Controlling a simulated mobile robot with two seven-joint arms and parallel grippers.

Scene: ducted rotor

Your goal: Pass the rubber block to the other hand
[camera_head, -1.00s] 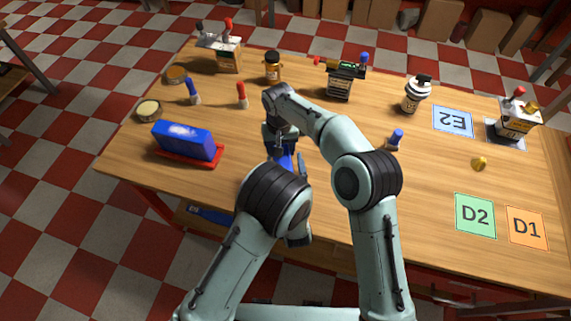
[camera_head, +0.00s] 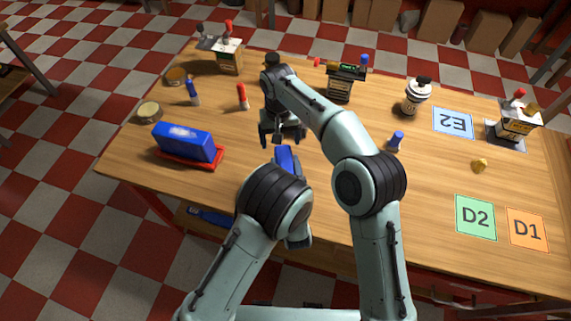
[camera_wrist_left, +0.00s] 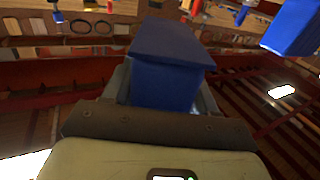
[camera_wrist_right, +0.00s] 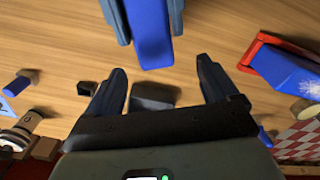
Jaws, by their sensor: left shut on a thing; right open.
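The rubber block is a blue block (camera_head: 285,155) held up over the near side of the table. My left gripper (camera_head: 288,167) is shut on it. In the left wrist view the block (camera_wrist_left: 170,75) stands out between the fingers. My right gripper (camera_head: 283,134) is open and empty, just beyond the block. In the right wrist view its fingers (camera_wrist_right: 165,88) are apart, and the block (camera_wrist_right: 151,35) juts in from the top between the left fingers, not touching the right ones. A dark shape (camera_wrist_right: 155,97) shows between the right fingers; I cannot tell what it is.
A larger blue block (camera_head: 184,140) lies on a red tray (camera_head: 205,163) at the left. The wooden table is clear just left of the grippers.

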